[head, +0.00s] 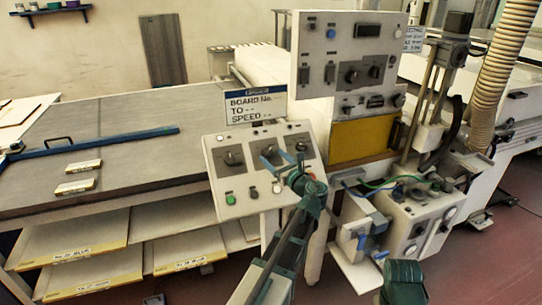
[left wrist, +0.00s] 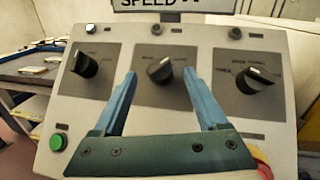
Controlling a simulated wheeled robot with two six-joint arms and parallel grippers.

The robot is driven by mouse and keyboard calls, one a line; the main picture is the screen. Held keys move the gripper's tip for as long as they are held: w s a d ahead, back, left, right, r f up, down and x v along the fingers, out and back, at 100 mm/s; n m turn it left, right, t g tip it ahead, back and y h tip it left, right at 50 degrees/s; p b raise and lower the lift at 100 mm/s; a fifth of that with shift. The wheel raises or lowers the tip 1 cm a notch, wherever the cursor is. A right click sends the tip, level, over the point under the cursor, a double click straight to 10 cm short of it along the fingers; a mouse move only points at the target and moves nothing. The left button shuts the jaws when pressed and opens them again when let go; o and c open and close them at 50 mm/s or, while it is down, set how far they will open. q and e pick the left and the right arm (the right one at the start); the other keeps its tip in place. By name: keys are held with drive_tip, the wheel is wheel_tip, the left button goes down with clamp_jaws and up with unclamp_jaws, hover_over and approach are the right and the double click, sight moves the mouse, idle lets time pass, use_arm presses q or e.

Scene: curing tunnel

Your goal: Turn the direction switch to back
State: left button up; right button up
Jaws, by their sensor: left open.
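A sloped white control panel (head: 222,181) carries three black rotary knobs in a row, each on a grey plate. In the left wrist view the middle knob (left wrist: 160,70) sits between my left gripper's fingertips, with its pointer slanted up to the right. The left knob (left wrist: 85,65) and right knob (left wrist: 254,80) are outside the fingers. The small labels are too blurred to tell which is the direction switch. My left gripper (left wrist: 159,74) is open, its blue fingers apart on either side of the middle knob; contact is not clear. My right gripper cannot be made out clearly.
A green button (head: 231,198) and other buttons lie below the knobs. A sign (head: 254,104) stands above the panel, and an upright instrument panel (head: 347,55) rises behind. A wide grey table (head: 130,115) extends left. A box with cables (head: 415,215) stands right.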

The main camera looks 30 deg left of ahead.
sight(267, 152)
use_arm(q)
drive_tip(key=shift+x, duration=1.15)
drive_tip(key=shift+c, duration=0.2)
clamp_jaws()
